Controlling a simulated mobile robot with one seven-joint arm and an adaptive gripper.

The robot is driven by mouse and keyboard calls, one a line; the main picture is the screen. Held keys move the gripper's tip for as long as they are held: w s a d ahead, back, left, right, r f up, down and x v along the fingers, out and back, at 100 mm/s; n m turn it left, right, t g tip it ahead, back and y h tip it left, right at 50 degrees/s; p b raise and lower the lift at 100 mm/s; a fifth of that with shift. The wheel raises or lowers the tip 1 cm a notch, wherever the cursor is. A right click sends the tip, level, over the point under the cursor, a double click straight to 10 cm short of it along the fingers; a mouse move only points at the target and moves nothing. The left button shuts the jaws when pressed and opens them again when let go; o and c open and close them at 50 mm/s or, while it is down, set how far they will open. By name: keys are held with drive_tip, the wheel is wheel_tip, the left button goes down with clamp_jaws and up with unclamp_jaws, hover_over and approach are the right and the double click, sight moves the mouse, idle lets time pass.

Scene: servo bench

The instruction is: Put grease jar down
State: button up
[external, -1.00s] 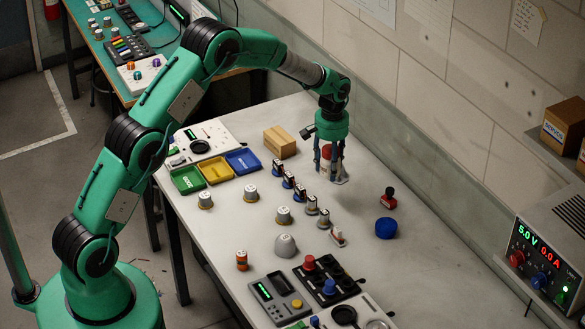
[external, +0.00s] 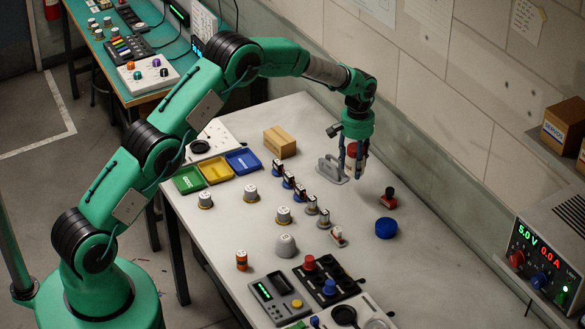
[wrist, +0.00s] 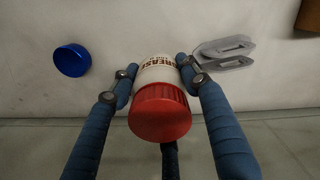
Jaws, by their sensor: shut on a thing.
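The grease jar (wrist: 155,75), white with brown lettering and a red lid, is between the fingers of my gripper (wrist: 157,70) in the wrist view. The fingers press on both its sides, with the red lid toward the camera. In the external view my gripper (external: 354,172) is over the far side of the bench, pointing down. The jar (external: 352,150) shows there partly, behind the fingers. I cannot tell whether its bottom touches the bench top (external: 420,260).
A grey bracket-like part (external: 331,169) lies just left of my gripper. A red-and-black stamp-like item (external: 389,198) and a blue round cap (external: 386,228) are to the right. A row of small labelled parts (external: 300,192) stands nearer. A cardboard box (external: 280,142) is farther left.

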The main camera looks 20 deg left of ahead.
hover_over(352, 198)
drive_tip(key=shift+w+f, duration=0.15)
drive_tip(key=shift+f, duration=2.9)
drive_tip(key=shift+f, duration=1.9)
drive_tip(key=shift+f, duration=0.1)
drive_tip(key=o, duration=1.4)
wheel_tip(352, 198, up, 12)
drive_tip(key=shift+r, duration=0.1)
